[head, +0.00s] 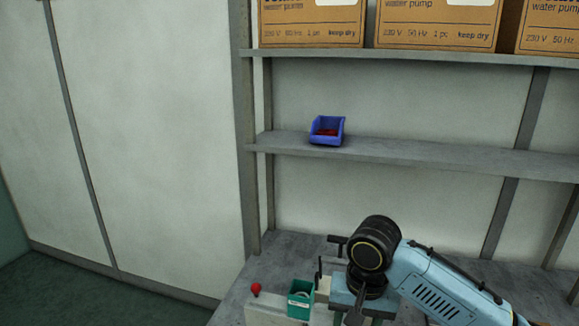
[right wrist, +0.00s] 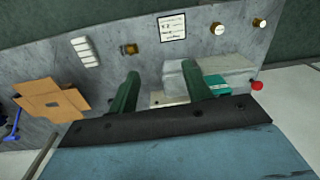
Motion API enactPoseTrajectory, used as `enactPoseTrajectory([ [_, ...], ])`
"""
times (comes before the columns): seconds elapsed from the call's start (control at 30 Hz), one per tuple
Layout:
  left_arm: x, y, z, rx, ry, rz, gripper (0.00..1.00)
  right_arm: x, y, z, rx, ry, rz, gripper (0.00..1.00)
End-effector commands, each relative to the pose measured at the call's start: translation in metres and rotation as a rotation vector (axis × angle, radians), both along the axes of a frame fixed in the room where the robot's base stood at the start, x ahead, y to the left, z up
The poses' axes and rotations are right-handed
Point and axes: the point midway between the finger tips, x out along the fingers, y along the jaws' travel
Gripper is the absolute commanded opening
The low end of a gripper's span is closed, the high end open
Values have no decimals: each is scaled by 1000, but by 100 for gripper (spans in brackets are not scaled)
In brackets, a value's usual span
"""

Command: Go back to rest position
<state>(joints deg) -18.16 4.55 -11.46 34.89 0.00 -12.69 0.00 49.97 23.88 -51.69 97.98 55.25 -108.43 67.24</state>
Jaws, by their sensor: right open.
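My right gripper (right wrist: 164,82) shows in the right wrist view with its two dark green fingers spread apart. No object is held between them; the grey bench surface (right wrist: 130,25) and a pale piece lie beyond. In the head view my light blue right arm comes in from the lower right and bends down over the bench (head: 228,306). Its fingertips cannot be made out there. My left gripper is in neither view.
A blue bin (head: 327,130) with red pieces sits on the shelf; cartons (head: 312,25) stand above. An open cardboard box (right wrist: 50,100) lies left of the fingers.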

Motion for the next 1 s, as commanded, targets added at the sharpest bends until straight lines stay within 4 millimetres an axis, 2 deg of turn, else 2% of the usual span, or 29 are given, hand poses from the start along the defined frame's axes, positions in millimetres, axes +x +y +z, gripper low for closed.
enactPoseTrajectory([
  [0.13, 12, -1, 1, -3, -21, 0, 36, -14, 12, -18, 49, -17, 70, 49],
  [0.33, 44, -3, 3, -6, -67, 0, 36, -39, 28, -42, 122, -55, 172, 49],
  [0.43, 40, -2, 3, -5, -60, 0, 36, -56, 35, -56, 169, -87, 227, 49],
  [0.57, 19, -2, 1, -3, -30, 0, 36, -82, 38, -74, 224, -153, 288, 49],
  [0.63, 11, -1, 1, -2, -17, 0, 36, -97, 35, -83, 239, -190, 308, 49],
  [0.77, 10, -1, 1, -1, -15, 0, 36, -124, 19, -97, 234, -257, 329, 49],
  [1.0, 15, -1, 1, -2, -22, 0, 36, -172, -29, -113, 126, -323, 340, 49],
])
